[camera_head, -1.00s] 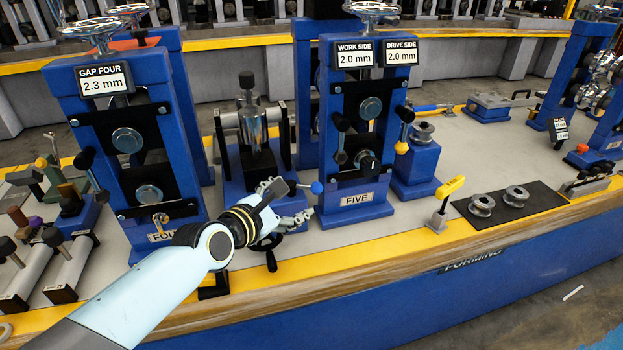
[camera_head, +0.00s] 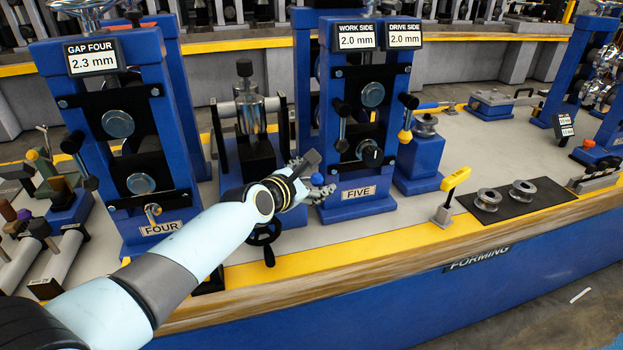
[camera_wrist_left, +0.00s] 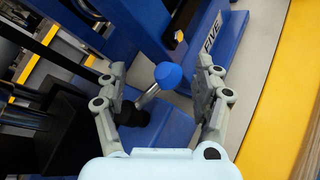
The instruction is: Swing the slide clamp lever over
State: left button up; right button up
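A short metal lever with a blue ball knob (camera_head: 317,179) sticks out from the blue slide unit between stands FOUR and FIVE. In the left wrist view the blue knob (camera_wrist_left: 168,75) and its metal rod lie between the two fingers, with gaps on both sides. My left gripper (camera_head: 309,178) is at the lever, in front of stand FIVE's base. In the left wrist view it (camera_wrist_left: 163,72) is open and holds nothing. My forearm hides part of the slide unit in the head view. My right gripper is not in view.
Stand FOUR (camera_head: 125,190) is to the left and stand FIVE (camera_head: 345,205) just right of the gripper. A black handwheel (camera_head: 264,236) is below the wrist. A yellow-handled lever (camera_head: 455,180) and a black mat with two rollers (camera_head: 545,193) are further right.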

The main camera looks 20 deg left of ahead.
pick_arm(q)
jog(key=shift+w+d, duration=0.1)
jog(key=c, duration=1.1)
grip_shut()
jog(key=shift+r, duration=0.15)
